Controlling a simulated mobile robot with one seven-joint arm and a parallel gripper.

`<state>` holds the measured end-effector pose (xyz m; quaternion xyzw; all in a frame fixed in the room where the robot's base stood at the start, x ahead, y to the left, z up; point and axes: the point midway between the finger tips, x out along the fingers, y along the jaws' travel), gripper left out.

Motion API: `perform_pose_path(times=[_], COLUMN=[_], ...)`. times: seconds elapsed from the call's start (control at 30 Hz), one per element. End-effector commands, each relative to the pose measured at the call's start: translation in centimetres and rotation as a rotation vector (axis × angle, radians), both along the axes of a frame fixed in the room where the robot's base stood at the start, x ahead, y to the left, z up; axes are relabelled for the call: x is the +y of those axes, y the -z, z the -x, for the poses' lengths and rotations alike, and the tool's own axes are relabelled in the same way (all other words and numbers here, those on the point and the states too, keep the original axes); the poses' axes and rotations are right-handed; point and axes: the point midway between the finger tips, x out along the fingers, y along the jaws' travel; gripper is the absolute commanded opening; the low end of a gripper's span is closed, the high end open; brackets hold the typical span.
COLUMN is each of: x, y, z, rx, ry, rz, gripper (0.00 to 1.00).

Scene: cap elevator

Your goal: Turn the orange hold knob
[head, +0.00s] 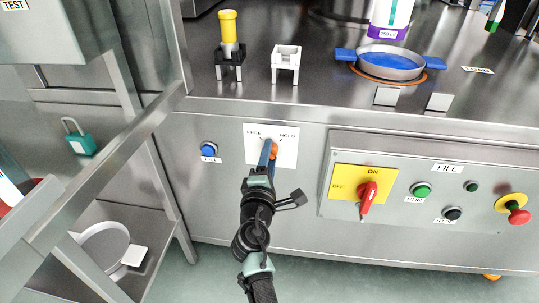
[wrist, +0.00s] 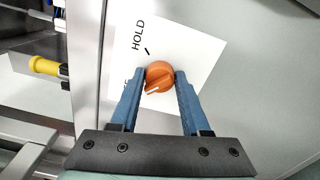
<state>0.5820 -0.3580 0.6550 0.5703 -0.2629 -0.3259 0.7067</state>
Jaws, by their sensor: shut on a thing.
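The orange hold knob (head: 274,149) sits on a white plate (head: 286,158) on the steel front panel, with a "HOLD" label at the upper right and another label at the left. In the wrist view the knob (wrist: 159,76) shows a white pointer line towards its lower left. My gripper (head: 269,152) reaches the knob from below. In the wrist view its two blue fingers (wrist: 159,88) stand on either side of the knob, shut on it. The other label is mostly hidden behind a finger in the wrist view.
A blue button (head: 208,149) is left of the plate. A control box with a red switch (head: 367,196), green button (head: 421,190) and red emergency button (head: 518,214) is at the right. Above are a blue-handled pan (head: 391,64) and a yellow-topped part (head: 228,27).

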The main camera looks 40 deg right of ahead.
Motion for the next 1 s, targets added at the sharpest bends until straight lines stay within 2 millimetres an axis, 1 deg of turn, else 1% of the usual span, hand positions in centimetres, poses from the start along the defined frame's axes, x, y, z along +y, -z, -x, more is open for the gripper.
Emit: perform_pose_path(times=[0.23, 0.27, 0.4, 0.43, 0.77, 0.87, 1.0], x=[0.0, 0.0, 0.0, 0.0, 0.2, 0.9, 2.6], y=[0.2, 0.2, 0.1, 0.1, 0.0, 0.0, -0.1], z=[0.1, 0.1, 0.0, 0.0, 0.2, 0.7, 2.2], rx=[0.004, 0.004, 0.003, 0.002, 0.001, 0.002, 0.003], ry=[0.001, 0.001, 0.0, 0.0, 0.0, -0.001, -0.003], rz=[0.0, 0.0, 0.0, -0.001, 0.0, 0.0, -0.001], gripper=[0.0, 0.5, 0.75, 0.77, 0.77, 0.77, 0.77])
